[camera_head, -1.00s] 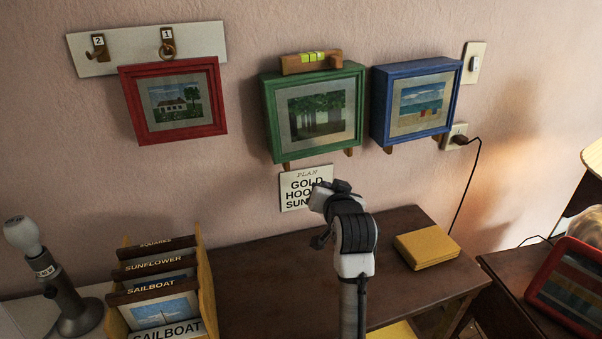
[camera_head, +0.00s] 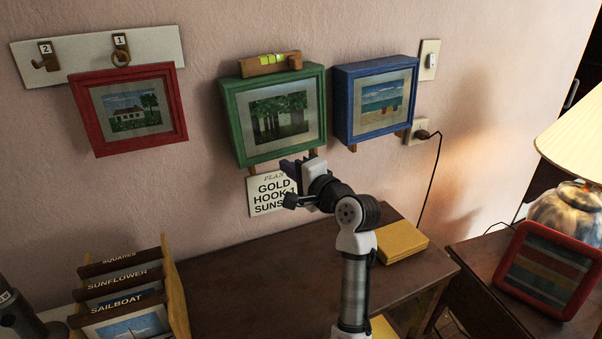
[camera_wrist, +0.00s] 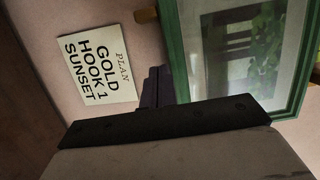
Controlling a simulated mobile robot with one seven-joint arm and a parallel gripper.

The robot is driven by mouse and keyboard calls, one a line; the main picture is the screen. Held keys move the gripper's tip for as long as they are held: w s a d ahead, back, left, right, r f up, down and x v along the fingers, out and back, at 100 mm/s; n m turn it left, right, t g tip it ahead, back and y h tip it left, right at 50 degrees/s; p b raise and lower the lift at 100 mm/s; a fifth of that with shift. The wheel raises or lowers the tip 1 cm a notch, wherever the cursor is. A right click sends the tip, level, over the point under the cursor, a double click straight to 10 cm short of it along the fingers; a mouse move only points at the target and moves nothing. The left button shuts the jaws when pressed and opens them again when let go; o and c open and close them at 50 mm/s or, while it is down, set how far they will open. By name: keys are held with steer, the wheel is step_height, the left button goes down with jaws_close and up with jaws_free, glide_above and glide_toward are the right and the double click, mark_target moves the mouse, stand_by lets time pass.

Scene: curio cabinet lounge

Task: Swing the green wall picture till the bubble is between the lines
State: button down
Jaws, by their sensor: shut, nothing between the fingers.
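The green wall picture (camera_head: 228,125), a deep frame around a print of trees, hangs between the red and blue pictures. A wooden spirit level (camera_head: 252,68) with a yellow-green vial (camera_head: 271,60) rests on its top edge. The bubble is too small to place against the lines. Wooden pegs show below the frame, one of them at its lower right (camera_head: 312,154). My gripper (camera_head: 290,166) is shut and empty, just below the frame's lower edge. In the wrist view its dark fingers (camera_wrist: 155,88) are beside the green frame (camera_wrist: 180,50); I cannot tell whether they touch.
A red picture (camera_head: 88,118) hangs tilted left, below a hook board (camera_head: 160,50). A blue picture (camera_head: 343,105) hangs close on the right. A plan card (camera_head: 262,197) is on the wall below. The table (camera_head: 235,270) holds a yellow box (camera_head: 402,242) and a card rack (camera_head: 175,290).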

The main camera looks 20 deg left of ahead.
steer(key=a, duration=0.1)
steer(key=s+a+p, duration=0.1)
steer(key=a, duration=0.1)
steer(key=s+a, duration=0.1)
steer(key=a, duration=0.1)
steer(key=shift+f, duration=0.2)
steer(key=shift+s+a+r+m+p, duration=0.1)
steer(key=shift+s+a+m+p, duration=0.3)
steer(key=shift+p, duration=0.6)
